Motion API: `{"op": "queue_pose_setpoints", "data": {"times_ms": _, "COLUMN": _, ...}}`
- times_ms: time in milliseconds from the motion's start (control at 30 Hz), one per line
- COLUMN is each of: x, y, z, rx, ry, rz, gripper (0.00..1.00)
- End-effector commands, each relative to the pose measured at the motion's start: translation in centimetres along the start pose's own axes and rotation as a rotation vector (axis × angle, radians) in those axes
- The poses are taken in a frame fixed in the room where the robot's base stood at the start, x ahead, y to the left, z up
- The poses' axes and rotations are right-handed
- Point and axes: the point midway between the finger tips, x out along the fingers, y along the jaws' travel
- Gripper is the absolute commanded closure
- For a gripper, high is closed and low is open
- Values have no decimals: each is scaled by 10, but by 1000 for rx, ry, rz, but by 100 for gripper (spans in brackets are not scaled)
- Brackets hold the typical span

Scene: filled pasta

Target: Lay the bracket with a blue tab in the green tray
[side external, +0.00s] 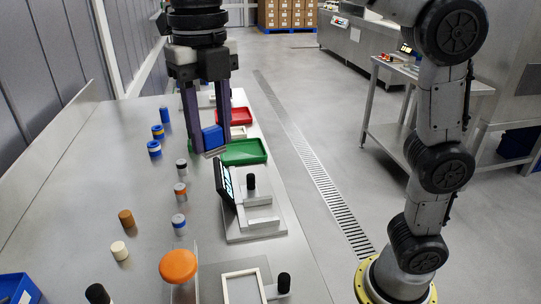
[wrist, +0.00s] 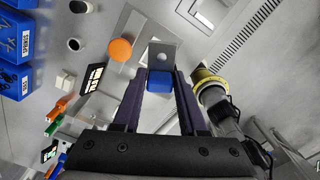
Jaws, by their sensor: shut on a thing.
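My gripper (side external: 209,137) is shut on the blue tab of the bracket (side external: 213,140). In the wrist view the bracket's grey metal plate with a round hole (wrist: 163,54) sticks out beyond the fingertips, and the blue tab (wrist: 160,81) sits between the two purple fingers. The green tray (side external: 260,158) lies on the table just right of the held bracket in the side view. The bracket overlaps the tray's left edge in the picture; its exact height above the table is hard to tell. The green tray is not clearly visible in the wrist view.
A red tray (side external: 247,117) lies behind the green tray. A dark display (side external: 225,182) and a grey fixture with a black knob (side external: 251,182) stand in front. Several banded cylinders stand to the left. An orange-topped piece (side external: 178,266) and a white frame (side external: 242,289) are nearer.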

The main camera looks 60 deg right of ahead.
Motion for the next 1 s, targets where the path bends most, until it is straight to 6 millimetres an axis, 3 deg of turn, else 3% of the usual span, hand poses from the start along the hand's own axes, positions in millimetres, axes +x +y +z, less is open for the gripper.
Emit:
{"op": "queue_pose_setpoints", "data": {"times_ms": 33, "x": 1, "y": 4, "z": 20, "rx": 6, "ry": 1, "rz": -1, "gripper": 100}}
{"op": "queue_pose_setpoints", "data": {"times_ms": 200, "x": 6, "y": 7, "z": 81, "rx": 10, "ry": 1, "rz": -1, "gripper": 100}}
{"op": "queue_pose_setpoints", "data": {"times_ms": 467, "x": 28, "y": -11, "z": 175, "rx": 50, "ry": 1, "rz": 0, "gripper": 100}}
{"op": "queue_pose_setpoints", "data": {"times_ms": 700, "x": 66, "y": -53, "z": 256, "rx": 120, "ry": 0, "rz": 0, "gripper": 100}}
{"op": "queue_pose_setpoints", "data": {"times_ms": 1000, "x": 115, "y": -115, "z": 321, "rx": 230, "ry": 0, "rz": 0, "gripper": 100}}
